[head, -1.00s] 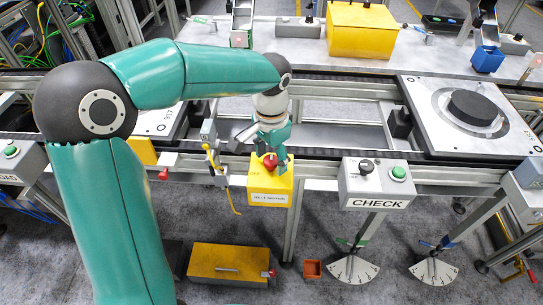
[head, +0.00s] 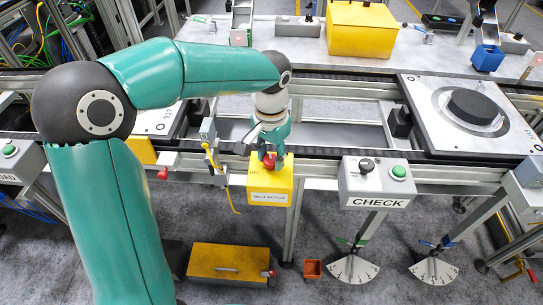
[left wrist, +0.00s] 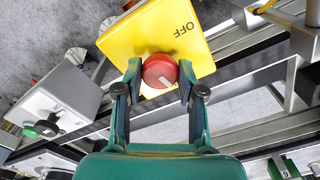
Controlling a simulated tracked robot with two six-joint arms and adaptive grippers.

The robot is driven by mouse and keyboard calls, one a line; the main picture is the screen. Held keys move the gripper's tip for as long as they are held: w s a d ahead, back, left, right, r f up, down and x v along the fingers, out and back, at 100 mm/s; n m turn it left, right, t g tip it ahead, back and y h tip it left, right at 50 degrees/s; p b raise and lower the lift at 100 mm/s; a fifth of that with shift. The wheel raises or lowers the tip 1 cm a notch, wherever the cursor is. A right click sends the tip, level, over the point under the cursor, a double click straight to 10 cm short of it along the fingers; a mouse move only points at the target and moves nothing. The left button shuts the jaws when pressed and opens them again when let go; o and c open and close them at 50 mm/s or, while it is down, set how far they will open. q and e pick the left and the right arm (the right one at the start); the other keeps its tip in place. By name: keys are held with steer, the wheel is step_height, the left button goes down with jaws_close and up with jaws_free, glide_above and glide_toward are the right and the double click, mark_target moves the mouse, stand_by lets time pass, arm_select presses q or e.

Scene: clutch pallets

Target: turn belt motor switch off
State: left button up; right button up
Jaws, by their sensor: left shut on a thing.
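The belt motor switch is a yellow box (head: 269,190) with a label on its front, at the near edge of the conveyor in the head view. A red knob (left wrist: 160,71) with a pale mark sits on the box, and the word OFF shows on the yellow face (left wrist: 190,35) in the left wrist view. My left gripper (head: 269,160) is over the box. Its two fingers (left wrist: 158,88) are on either side of the red knob, shut on it. The pale mark lies slanted, not pointing straight at OFF. My right gripper is in neither view.
The grey CHECK box (head: 377,183) with a black knob and green button stands to the right. A grey holder with a yellow cord (head: 215,165) hangs close on the left. A pallet with a black disc (head: 473,107) sits on the conveyor at right.

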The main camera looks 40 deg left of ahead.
mark_target(271, 158)
arm_select(q)
steer(key=n, duration=0.4)
steer(key=shift+b, duration=0.4)
steer(key=n, duration=0.4)
steer(key=n+b, duration=0.1)
steer(key=n, duration=0.2)
steer(key=shift+w+n, duration=0.1)
steer(key=shift+n, duration=0.2)
steer(key=shift+r+n, duration=0.1)
steer(key=shift+n, duration=1.8)
steer(key=o, duration=1.1)
steer(key=shift+b, duration=0.3)
steer(key=shift+o, duration=0.2)
step_height(271, 158, up, 12)
